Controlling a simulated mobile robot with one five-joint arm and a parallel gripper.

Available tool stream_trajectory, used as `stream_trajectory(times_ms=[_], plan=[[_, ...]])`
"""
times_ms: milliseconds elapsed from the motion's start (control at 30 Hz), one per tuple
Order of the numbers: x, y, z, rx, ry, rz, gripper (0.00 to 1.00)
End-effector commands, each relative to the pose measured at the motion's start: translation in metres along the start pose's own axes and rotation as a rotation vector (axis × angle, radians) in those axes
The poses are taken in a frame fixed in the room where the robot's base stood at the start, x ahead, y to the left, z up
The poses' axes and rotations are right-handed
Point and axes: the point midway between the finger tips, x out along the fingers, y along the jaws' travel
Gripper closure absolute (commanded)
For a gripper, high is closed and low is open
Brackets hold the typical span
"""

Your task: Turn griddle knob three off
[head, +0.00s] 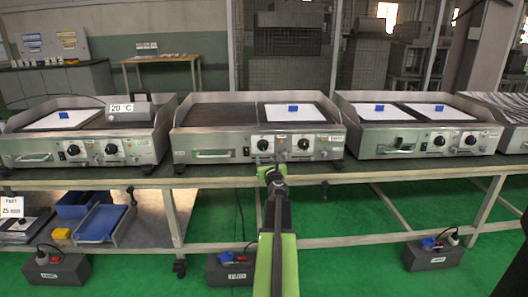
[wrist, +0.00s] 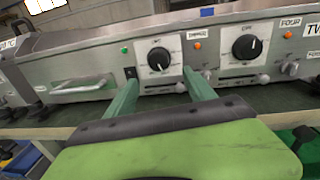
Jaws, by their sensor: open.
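Griddle knob three (wrist: 159,60) is the left black knob on a white dial plate, with a label reading THREE beside it. In the head view it is the left knob (head: 263,145) on the middle griddle's front panel. Its exact pointer angle is hard to read. My gripper (wrist: 161,78) is open, its two green fingers pointing at the panel on either side of the knob's lower part. They look apart from the knob, with nothing between them. In the head view my gripper (head: 270,172) is just below and in front of that knob.
Knob four (wrist: 247,48) is close on the right, with its own label. A drawer handle (wrist: 82,86) is at the left. Other griddles stand to the left (head: 30,140) and right (head: 370,140) on the bench. Green floor lies below.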

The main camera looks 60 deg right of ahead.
Motion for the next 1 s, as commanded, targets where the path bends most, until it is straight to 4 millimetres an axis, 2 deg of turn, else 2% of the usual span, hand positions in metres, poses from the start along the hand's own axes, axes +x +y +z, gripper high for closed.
stream_trajectory(times_ms=[33, 200, 400, 767, 1000], plan=[[0.019, 0.0, 0.0, 0.0, 0.0, 0.001, 0.37], [0.059, 0.0, 0.0, -0.001, 0.0, 0.001, 0.37], [0.087, 0.0, 0.0, -0.001, 0.0, 0.0, 0.37], [0.093, 0.0, 0.0, -0.001, 0.0, 0.0, 0.37], [0.093, -0.001, 0.0, -0.001, 0.0, -0.001, 0.66]])
